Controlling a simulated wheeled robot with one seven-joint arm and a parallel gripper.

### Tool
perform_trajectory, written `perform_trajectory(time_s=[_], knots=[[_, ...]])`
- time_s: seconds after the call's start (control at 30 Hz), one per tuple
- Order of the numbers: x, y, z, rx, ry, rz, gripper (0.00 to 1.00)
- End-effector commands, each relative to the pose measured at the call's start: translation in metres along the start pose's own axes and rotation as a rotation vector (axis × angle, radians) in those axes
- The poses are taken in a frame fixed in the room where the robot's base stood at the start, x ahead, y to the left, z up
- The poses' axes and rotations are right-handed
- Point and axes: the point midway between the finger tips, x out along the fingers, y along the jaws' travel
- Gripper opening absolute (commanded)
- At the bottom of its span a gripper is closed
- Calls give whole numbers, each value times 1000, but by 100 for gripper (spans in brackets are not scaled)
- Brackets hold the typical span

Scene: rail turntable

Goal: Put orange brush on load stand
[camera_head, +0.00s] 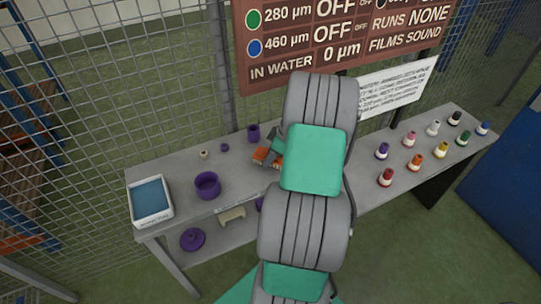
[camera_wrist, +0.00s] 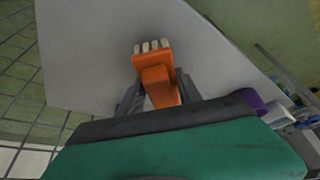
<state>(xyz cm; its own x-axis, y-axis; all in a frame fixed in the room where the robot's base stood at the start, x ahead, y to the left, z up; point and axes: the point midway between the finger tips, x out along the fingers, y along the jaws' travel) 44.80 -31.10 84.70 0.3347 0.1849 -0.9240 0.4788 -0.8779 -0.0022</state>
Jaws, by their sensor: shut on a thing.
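My gripper (camera_wrist: 157,90) is shut on the orange brush (camera_wrist: 155,64) in the wrist view. The brush has an orange body and a row of pale bristle tufts pointing away from the wrist, over a grey surface. In the head view, the brush's orange parts (camera_head: 262,155) show beside my gripper (camera_head: 273,158), above or at the back of the grey table; I cannot tell whether it touches the surface. My arm hides part of the brush and the table's middle. I cannot pick out the load stand for certain.
The grey table (camera_head: 170,173) bears a white tray with blue inside (camera_head: 150,200), a purple bowl (camera_head: 207,186), a purple cylinder (camera_head: 253,133) and small pieces. Several colored bottles (camera_head: 411,160) stand right. A purple lid (camera_head: 192,239) lies below. Wire mesh (camera_head: 110,90) stands behind.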

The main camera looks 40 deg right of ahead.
Motion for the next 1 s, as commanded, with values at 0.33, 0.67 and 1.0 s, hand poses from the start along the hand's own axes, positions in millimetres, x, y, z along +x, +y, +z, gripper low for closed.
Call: perform_trajectory(time_s=[0.33, 0.67, 1.0], knots=[[11, 1, 5, -2, 1, 2, 9], [11, 1, 5, -1, 1, 2, 63], [3, 2, 4, -1, 1, 5, 63]])
